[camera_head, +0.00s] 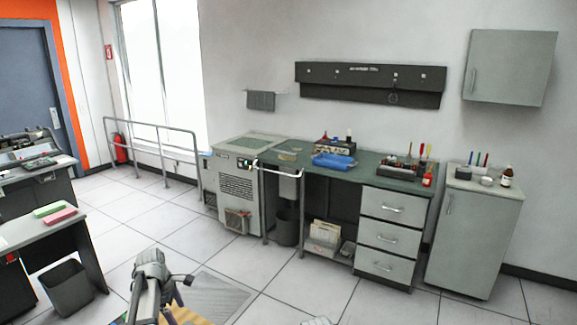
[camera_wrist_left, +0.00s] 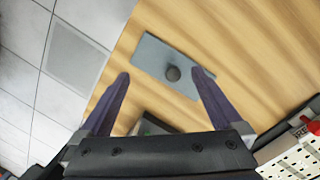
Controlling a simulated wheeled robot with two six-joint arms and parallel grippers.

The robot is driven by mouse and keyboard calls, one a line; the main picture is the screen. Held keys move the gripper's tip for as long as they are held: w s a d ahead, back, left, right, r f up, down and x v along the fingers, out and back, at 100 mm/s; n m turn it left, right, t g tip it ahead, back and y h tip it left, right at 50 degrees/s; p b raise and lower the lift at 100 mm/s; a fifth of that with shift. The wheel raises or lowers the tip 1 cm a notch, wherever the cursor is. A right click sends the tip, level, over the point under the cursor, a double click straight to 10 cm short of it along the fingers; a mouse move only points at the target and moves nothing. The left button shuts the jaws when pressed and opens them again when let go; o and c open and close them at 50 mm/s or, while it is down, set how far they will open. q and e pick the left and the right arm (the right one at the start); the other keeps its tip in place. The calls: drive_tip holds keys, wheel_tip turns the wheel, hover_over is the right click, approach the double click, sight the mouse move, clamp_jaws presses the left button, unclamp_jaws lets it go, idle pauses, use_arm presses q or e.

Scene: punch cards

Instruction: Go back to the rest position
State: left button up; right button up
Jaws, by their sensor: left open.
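My left gripper (camera_wrist_left: 160,76) is open in the left wrist view, with its two dark fingers spread apart and nothing between them that it grips. Beyond the fingertips is a wooden tabletop (camera_wrist_left: 230,35). A grey rectangular plate (camera_wrist_left: 150,50) with a dark round knob (camera_wrist_left: 172,73) lies on it. I cannot tell how far the fingers are above it. In the head view my left arm shows at the bottom, left of centre; its gripper is not clear there.
A green-topped workbench (camera_head: 360,170) with drawers stands by the back wall, beside a grey machine (camera_head: 236,185) and a cabinet (camera_head: 470,235). Desks are at left, with a dark bin (camera_head: 66,288). A white perforated rack (camera_wrist_left: 295,158) is right of the gripper. Tiled floor lies open between.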

use_arm(q)
drive_tip(key=s+d+m, duration=0.7)
drive_tip(key=d+m, duration=0.1)
drive_tip(key=d, duration=0.2)
drive_tip(key=s+d+m+g+y, duration=0.1)
drive_tip(key=s+d+m, duration=0.6)
drive_tip(key=d, duration=0.3)
drive_tip(key=s+d+m+y, duration=0.1)
drive_tip(key=s+d+m, duration=0.7)
drive_tip(key=d, duration=0.3)
drive_tip(key=shift+m, duration=0.6)
drive_tip(key=shift+s, duration=0.1)
drive_tip(key=shift+c, duration=0.4)
